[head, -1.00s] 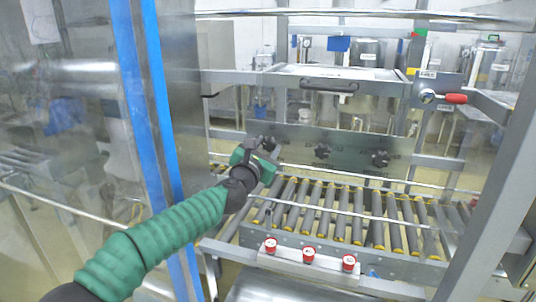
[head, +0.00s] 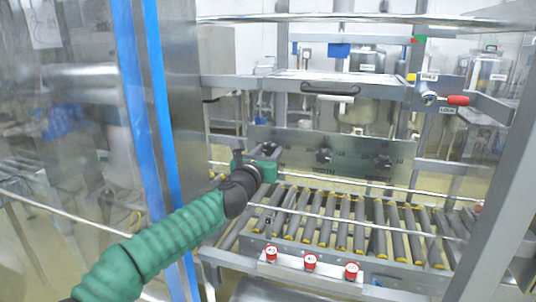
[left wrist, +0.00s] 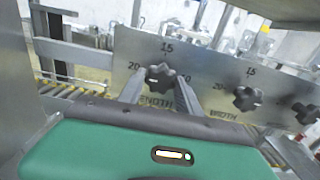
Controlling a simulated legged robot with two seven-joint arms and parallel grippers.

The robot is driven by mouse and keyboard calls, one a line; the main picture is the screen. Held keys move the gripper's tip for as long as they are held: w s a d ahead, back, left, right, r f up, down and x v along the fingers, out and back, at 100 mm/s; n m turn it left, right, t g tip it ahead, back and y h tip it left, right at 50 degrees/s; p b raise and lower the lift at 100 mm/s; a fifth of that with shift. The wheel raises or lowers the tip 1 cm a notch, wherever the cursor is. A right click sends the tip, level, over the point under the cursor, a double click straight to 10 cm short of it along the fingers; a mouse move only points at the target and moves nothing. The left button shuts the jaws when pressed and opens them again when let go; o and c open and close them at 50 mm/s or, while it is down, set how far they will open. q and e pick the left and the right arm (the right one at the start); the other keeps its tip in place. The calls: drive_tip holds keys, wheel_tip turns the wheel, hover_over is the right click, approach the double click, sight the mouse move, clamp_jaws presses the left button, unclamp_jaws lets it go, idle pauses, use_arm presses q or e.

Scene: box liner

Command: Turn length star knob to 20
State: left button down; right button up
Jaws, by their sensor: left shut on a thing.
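The black length star knob (left wrist: 160,77) is on the grey panel (left wrist: 207,66), below a 15 mark, with 20 to its left. A small pale mark shows on the knob's left side; its exact reading is unclear. My left gripper (left wrist: 158,92) has a finger on each side of this knob and is shut on it. In the head view, my left gripper (head: 262,160) is at the leftmost knob (head: 269,149), partly covering it. My right gripper is not in view.
The width star knob (left wrist: 247,98) is to the right on the same panel, with another knob (left wrist: 304,112) beyond it. Rollers (head: 345,225) run below the panel. Red buttons (head: 311,262) are at the front. A metal post (head: 490,220) stands at right.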

sight(268, 154)
use_arm(q)
drive_tip(key=shift+f, duration=0.3)
drive_tip(key=c, duration=1.1)
unclamp_jaws()
drive_tip(key=shift+o, duration=1.3)
drive_tip(key=shift+w, duration=0.15)
drive_tip(key=shift+r, duration=0.15)
drive_tip(key=shift+s, duration=0.2)
drive_tip(key=b+v, duration=0.2)
drive_tip(key=v, duration=0.1)
drive_tip(key=b+v, duration=0.1)
drive_tip(key=shift+s+a+f, duration=0.2)
drive_tip(key=shift+a+f, duration=0.05)
drive_tip(key=shift+f, duration=0.05)
drive_tip(key=b+v, duration=0.3)
drive_tip(key=v, duration=0.9)
drive_tip(key=shift+d+r, duration=0.2)
drive_tip(key=shift+r, duration=0.1)
